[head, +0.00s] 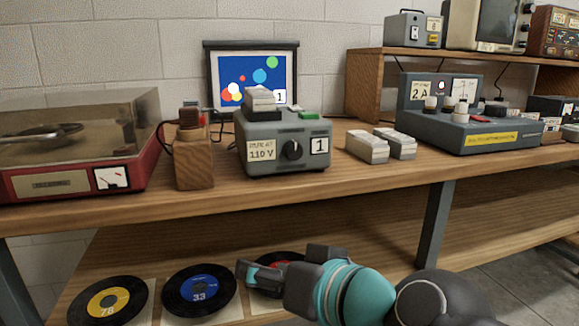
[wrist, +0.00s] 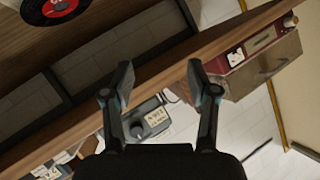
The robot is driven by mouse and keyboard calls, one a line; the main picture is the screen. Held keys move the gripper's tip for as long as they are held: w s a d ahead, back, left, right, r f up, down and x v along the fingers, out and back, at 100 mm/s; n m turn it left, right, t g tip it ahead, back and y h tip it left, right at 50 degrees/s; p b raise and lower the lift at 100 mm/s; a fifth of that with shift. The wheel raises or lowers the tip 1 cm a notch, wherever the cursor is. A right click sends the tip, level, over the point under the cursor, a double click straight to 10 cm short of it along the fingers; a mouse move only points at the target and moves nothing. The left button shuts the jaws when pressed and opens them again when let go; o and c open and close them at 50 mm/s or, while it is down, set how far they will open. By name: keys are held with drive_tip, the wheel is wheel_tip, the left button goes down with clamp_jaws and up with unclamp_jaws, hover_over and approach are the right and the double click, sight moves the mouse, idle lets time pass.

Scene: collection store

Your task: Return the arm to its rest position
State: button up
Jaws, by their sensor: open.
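My gripper (head: 284,264) is low in the head view, in front of the shelf under the bench. In the wrist view its two fingers (wrist: 160,84) stand wide apart with nothing between them. My teal and dark grey arm reaches in from the lower right of the head view. The gripper covers part of a record with a red label (head: 281,259) on the lower shelf. That record also shows at the top left of the wrist view (wrist: 60,8).
The wooden bench (head: 330,190) carries a red record player (head: 70,165), a wooden block stand (head: 194,162), a grey 110 V box (head: 283,142), pale blocks (head: 367,147) and a 2 A console (head: 468,130). Records (head: 108,300) lie on the lower shelf. A bench leg (head: 433,225) stands near my arm.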

drive_tip(key=s+d+f+m+g+h+p, duration=0.1)
drive_tip(key=d+f+h, duration=0.3)
drive_tip(key=d, duration=0.5)
drive_tip(key=s+d+f+m+g+h+p, duration=0.1)
drive_tip(key=s+d+f+g+h, duration=0.1)
drive_tip(key=d+f+h, duration=0.3)
drive_tip(key=shift+s+d+f+m+g, duration=0.35)
drive_tip(key=shift+d+f+g, duration=0.35)
drive_tip(key=shift+d+f, duration=1.45)
drive_tip(key=shift+r, duration=0.1)
